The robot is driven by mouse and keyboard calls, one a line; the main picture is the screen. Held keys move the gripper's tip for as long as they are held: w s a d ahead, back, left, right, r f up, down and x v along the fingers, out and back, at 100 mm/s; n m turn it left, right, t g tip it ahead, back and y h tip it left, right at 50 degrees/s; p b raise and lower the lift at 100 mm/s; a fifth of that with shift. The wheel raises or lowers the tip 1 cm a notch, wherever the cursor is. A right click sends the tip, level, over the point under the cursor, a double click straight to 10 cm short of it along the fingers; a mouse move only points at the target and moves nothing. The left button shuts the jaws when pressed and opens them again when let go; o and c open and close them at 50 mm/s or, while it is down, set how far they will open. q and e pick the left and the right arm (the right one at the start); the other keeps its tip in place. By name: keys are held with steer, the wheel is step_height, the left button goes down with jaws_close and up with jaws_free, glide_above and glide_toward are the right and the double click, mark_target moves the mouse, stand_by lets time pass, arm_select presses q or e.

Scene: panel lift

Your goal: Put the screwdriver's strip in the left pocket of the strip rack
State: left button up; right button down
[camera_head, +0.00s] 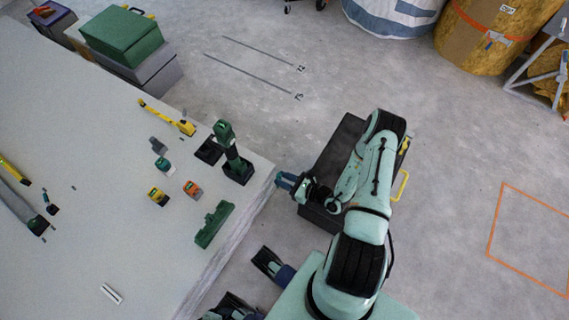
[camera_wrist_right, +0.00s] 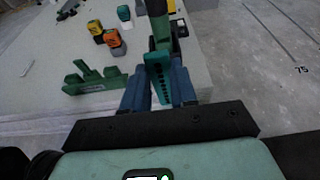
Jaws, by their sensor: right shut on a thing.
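My right gripper (camera_head: 284,181) is just off the table's front edge. In the right wrist view its two blue fingers (camera_wrist_right: 160,90) are shut on a teal strip (camera_wrist_right: 158,74) with a row of dark holes. The strip's lower end is between the fingers. The green screwdriver (camera_head: 226,138) stands upright in a black holder on the table; it also shows behind the strip in the right wrist view (camera_wrist_right: 160,30). The green strip rack (camera_head: 214,224) lies near the table's front edge, apart from my gripper, and left of it in the right wrist view (camera_wrist_right: 92,84).
On the white table (camera_head: 90,230) stand an orange block (camera_head: 193,189), a yellow block (camera_head: 158,196), a teal block (camera_head: 164,165) and an empty black holder (camera_head: 208,151). A yellow level (camera_head: 165,117) lies behind. A dark case (camera_head: 340,150) with yellow handles is under my right arm.

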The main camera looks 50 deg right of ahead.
stand_by(0.3)
steer(key=s, duration=0.6)
steer(key=shift+s+d+p, duration=0.3)
steer(key=shift+s, duration=0.05)
steer(key=shift+w, duration=0.1)
stand_by(0.3)
